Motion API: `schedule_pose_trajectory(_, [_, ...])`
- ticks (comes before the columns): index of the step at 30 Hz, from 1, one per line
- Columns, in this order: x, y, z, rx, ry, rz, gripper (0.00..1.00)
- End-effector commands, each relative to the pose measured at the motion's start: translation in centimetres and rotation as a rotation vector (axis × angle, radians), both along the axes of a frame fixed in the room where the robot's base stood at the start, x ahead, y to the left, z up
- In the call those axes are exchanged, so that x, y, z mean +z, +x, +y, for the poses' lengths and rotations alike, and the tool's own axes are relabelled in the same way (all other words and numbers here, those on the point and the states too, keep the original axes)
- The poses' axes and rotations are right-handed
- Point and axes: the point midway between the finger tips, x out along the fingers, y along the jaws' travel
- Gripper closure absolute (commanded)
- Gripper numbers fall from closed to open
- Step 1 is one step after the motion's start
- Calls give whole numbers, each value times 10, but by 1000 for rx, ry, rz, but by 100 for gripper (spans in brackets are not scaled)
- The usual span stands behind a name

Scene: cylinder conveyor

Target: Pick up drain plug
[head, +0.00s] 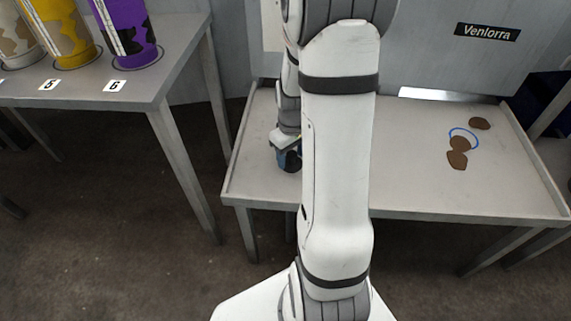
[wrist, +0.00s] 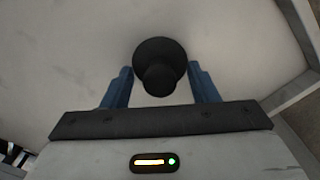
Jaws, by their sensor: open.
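The drain plug (wrist: 160,62) is a black round piece with a wider disc and a narrower knob. In the wrist view it sits on the pale tray surface between the two blue fingers of my gripper (wrist: 160,88). The fingers are apart, with a gap showing on each side of the plug. In the head view my gripper (head: 289,158) is low over the left part of the tray table, partly behind my arm. The plug cannot be made out there.
The grey tray table (head: 420,195) has raised rims. Brown flat pieces (head: 457,159) and a blue ring (head: 473,135) lie on its right side. A second table (head: 130,97) at the left holds several coloured cylinders (head: 125,35). The tray between my arm and the brown pieces is clear.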

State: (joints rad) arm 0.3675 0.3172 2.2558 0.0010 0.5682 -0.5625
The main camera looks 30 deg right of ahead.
Motion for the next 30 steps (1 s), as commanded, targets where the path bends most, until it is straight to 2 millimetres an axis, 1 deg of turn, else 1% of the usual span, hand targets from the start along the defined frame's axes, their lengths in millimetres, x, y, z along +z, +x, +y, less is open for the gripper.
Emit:
schedule_pose_trajectory(1, [0, 0, 0, 0, 0, 0, 46])
schedule_pose_trajectory(2, [0, 0, 0, 0, 0, 0, 49])
schedule_pose_trajectory(19, [1, 0, -1, -2, 0, 0, 95])
schedule_pose_trajectory(26, [2, 0, -1, -2, 0, 0, 96])
schedule_pose_trajectory(29, [11, 0, -1, -2, -1, -2, 96])
schedule_pose_trajectory(30, [18, 0, -1, -2, -1, -3, 96])
